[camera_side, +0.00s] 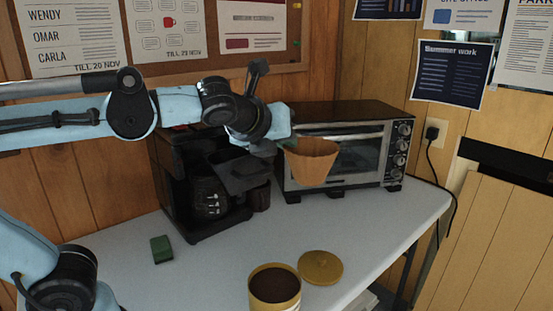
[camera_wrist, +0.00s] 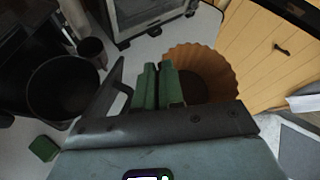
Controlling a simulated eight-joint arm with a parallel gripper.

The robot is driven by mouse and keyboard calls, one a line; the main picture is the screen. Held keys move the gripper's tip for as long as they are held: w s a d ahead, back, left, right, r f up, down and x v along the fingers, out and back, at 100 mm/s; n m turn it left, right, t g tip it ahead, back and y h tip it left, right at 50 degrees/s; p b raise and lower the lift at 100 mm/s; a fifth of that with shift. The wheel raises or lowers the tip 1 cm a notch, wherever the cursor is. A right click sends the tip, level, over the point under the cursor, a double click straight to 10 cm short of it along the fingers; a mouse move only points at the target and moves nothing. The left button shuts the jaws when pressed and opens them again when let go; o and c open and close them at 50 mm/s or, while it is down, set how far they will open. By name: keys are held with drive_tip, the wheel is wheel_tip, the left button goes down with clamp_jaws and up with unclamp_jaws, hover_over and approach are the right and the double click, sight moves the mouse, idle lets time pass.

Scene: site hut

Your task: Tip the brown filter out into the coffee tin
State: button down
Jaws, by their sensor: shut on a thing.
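The brown filter (camera_side: 312,165), a fluted paper cup, hangs in the air in front of the oven in the side view, roughly upright with its wide rim up. My gripper (camera_side: 287,142) is shut on its left wall. In the wrist view the green fingers of my gripper (camera_wrist: 159,78) pinch the rim of the filter (camera_wrist: 222,68), and its inside looks dark at the bottom. The coffee tin (camera_side: 274,303) stands open at the table's front, lower than the filter and to its left, with dark brown contents. The tin is not seen in the wrist view.
A yellow lid (camera_side: 321,266) lies beside the tin. A black coffee maker (camera_side: 178,190) with a glass carafe (camera_side: 209,198) stands at the back left, near the toaster oven (camera_side: 350,155). A green block (camera_side: 161,249) lies at left. The middle of the white table (camera_side: 215,265) is clear.

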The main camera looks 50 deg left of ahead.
wheel_tip(320, 180, up, 6)
drive_tip(key=s+d+n+g+y, duration=0.25)
drive_tip(key=s+n+g, duration=0.45)
drive_tip(key=s+n, duration=0.45)
drive_tip(key=a+f+h, duration=0.1)
drive_tip(key=f+h, duration=0.4)
drive_tip(key=f, duration=0.6)
drive_tip(key=s+a+f+h, duration=0.1)
drive_tip(key=f+h, duration=0.4)
drive_tip(key=f, duration=0.7)
drive_tip(key=shift+s+a+f+n, duration=0.25)
drive_tip(key=shift+a+n, duration=0.2)
drive_tip(key=shift+a, duration=0.3)
